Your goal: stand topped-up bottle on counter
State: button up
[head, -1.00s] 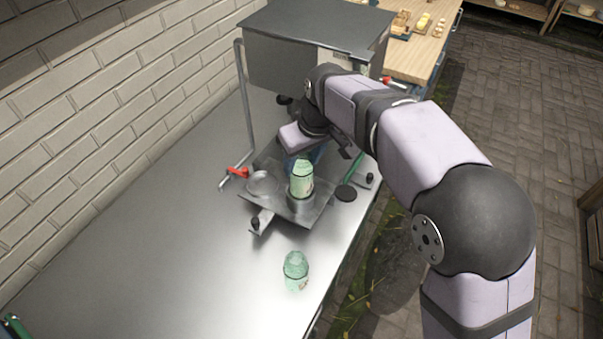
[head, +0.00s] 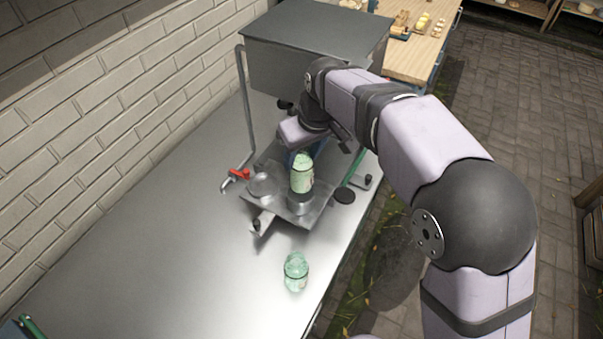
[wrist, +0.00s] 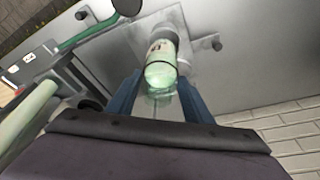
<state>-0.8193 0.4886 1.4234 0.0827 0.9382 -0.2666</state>
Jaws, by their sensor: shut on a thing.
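A green glass bottle with a pale label (head: 302,178) is upright over the scale-like metal stand (head: 322,207); I cannot tell whether its base touches the round holder below it. My gripper (wrist: 162,104) is shut on this bottle, with a blue finger on each side of it in the wrist view, where the bottle (wrist: 160,68) points away from me. In the head view my wrist hides most of the fingers. A second green bottle (head: 296,272) stands on the steel counter (head: 190,250), nearer than the metal stand.
A grey metal tank (head: 310,50) stands behind the stand. A bent pipe with a red-handled tap (head: 240,174) is at its left, close to the brick wall (head: 110,90).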

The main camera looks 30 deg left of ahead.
jog(key=shift+s, duration=0.1)
jog(key=s+d+n+g+b, duration=0.2)
jog(key=s+n+b, duration=0.2)
jog(key=s+n, duration=0.5)
jog(key=s+d+n+g+b, duration=0.1)
jog(key=s+n+g+b, duration=0.15)
jog(key=s+n, duration=0.6)
jog(key=s+d+f+h+p, duration=0.1)
jog(key=s+d+f+p, duration=0.5)
jog(key=s+f, duration=0.1)
jog(key=shift+s+d+f, duration=0.35)
jog(key=shift+d, duration=0.05)
jog(key=shift+f+n, duration=0.1)
jog(key=shift+n, duration=0.15)
jog(key=shift+f+b, duration=1.3)
jog(key=shift+f, duration=0.6)
jog(key=shift+b, duration=0.3)
